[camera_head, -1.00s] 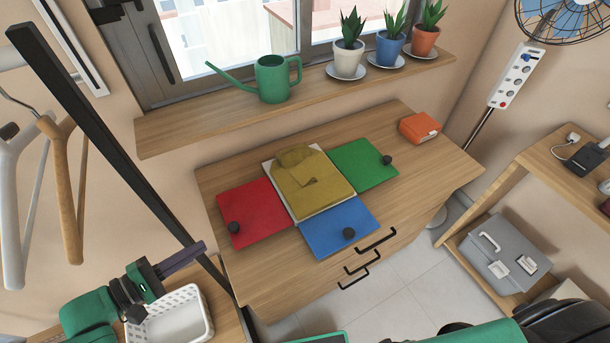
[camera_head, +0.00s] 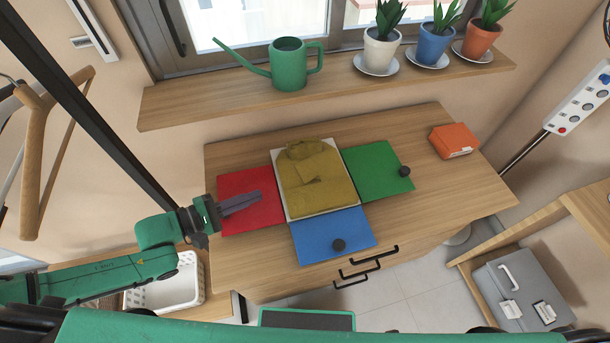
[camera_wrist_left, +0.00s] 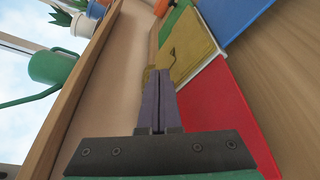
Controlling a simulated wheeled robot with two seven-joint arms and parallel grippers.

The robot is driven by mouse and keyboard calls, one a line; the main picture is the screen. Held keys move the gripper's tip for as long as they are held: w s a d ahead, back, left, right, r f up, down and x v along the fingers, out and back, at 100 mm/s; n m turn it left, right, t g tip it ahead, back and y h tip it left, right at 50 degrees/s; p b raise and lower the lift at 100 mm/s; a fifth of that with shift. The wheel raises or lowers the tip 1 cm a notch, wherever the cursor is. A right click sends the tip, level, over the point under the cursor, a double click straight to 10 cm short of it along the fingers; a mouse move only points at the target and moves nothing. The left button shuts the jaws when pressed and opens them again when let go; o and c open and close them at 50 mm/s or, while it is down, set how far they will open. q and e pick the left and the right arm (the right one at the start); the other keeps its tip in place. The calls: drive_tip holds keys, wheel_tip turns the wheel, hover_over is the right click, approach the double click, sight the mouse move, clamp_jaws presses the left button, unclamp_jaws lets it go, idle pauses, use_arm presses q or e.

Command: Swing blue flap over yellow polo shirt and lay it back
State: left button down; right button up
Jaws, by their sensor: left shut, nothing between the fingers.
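The folding board lies on the dresser top, with a white centre panel (camera_head: 321,214) under the yellow polo shirt (camera_head: 316,180). The blue flap (camera_head: 318,232) lies flat on the near side, with a dark round knob (camera_head: 338,245) near its outer edge. The red flap (camera_head: 262,214) lies flat on the left and the green flap (camera_head: 372,178) flat on the right. My left gripper (camera_head: 256,200) is shut and empty, over the red flap in the head view. In the left wrist view its fingers (camera_wrist_left: 160,100) are together, beside the red flap (camera_wrist_left: 220,115). The right gripper is not visible.
An orange box (camera_head: 454,140) sits at the dresser's back right. The window sill (camera_head: 220,105) holds a green watering can (camera_head: 290,66) and potted plants. Black drawer handles (camera_head: 367,263) stick out in front.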

use_arm(q)
drive_tip(key=x, duration=1.5)
drive_tip(key=shift+w+d+p, duration=0.25)
drive_tip(key=shift+p, duration=0.1)
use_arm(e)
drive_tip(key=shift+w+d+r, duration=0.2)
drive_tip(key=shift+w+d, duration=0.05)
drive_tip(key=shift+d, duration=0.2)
use_arm(q)
drive_tip(key=shift+s+a+r, duration=0.1)
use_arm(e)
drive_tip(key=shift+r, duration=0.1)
use_arm(q)
drive_tip(key=shift+s+d+r+p, duration=0.2)
drive_tip(key=shift+s+r+p, duration=0.2)
drive_tip(key=shift+r+p, duration=0.6)
drive_tip(key=shift+s+d+m+p, duration=0.1)
drive_tip(key=shift+s+m+p, duration=0.2)
drive_tip(key=shift+p, duration=0.1)
drive_tip(key=shift+s+r+p, duration=0.25)
drive_tip(key=shift+r+p, duration=0.05)
drive_tip(key=shift+p, duration=0.1)
drive_tip(key=shift+s+f, duration=0.1)
drive_tip(key=shift+f, duration=0.1)
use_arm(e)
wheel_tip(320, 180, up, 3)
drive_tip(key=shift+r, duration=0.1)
